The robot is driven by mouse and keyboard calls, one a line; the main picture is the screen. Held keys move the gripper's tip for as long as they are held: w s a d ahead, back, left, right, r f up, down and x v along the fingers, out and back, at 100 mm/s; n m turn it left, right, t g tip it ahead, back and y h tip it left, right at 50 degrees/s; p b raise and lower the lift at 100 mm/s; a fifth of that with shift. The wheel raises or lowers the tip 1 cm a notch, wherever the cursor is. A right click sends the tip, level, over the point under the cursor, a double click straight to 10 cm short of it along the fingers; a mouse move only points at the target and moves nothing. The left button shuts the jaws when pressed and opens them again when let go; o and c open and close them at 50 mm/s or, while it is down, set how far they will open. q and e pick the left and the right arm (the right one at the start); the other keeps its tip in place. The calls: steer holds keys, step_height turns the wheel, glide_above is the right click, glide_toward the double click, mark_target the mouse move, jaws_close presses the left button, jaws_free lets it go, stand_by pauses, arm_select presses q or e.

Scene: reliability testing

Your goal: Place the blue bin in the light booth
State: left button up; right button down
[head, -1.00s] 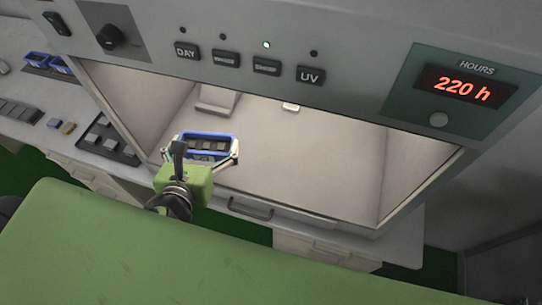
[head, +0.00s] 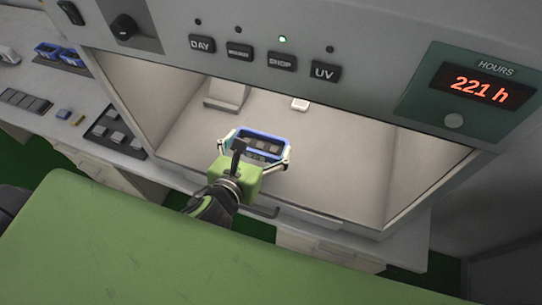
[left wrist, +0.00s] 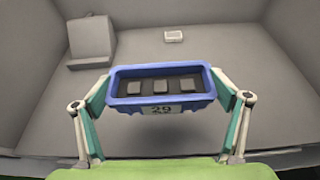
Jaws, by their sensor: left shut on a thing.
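The blue bin (head: 262,133) has a label reading 29 and holds several dark grey blocks. It also shows in the left wrist view (left wrist: 198,101). My left gripper (head: 256,150) is shut on it, with one finger (left wrist: 98,92) at each end. The bin is level, at the front opening of the light booth (head: 345,155), left of its middle. Whether the bin's underside touches the floor cannot be told. My right gripper is not in view.
A grey angled stand (head: 226,94) and a small white block (head: 300,104) are at the booth's back. The booth floor to the right is clear. The control panel with the hours display (head: 480,90) overhangs the opening. Other blue bins (head: 50,50) stand on the left counter.

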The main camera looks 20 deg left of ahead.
mark_target(270, 150)
arm_select(q)
steer(key=d+f, duration=0.1)
steer(key=w+d+f, duration=0.1)
steer(key=f, duration=0.1)
steer(key=shift+w+d+f, duration=0.2)
steer(key=shift+d, duration=0.05)
steer(key=shift+d+f, duration=0.1)
steer(key=shift+f, duration=1.5)
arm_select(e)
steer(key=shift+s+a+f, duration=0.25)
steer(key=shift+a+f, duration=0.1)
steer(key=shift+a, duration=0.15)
arm_select(q)
steer(key=shift+f, duration=0.1)
steer(key=o, duration=1)
steer(key=shift+c, duration=0.2)
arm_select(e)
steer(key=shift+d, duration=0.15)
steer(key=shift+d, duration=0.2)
arm_select(q)
steer(key=b+v, duration=0.2)
steer(key=v, duration=1)
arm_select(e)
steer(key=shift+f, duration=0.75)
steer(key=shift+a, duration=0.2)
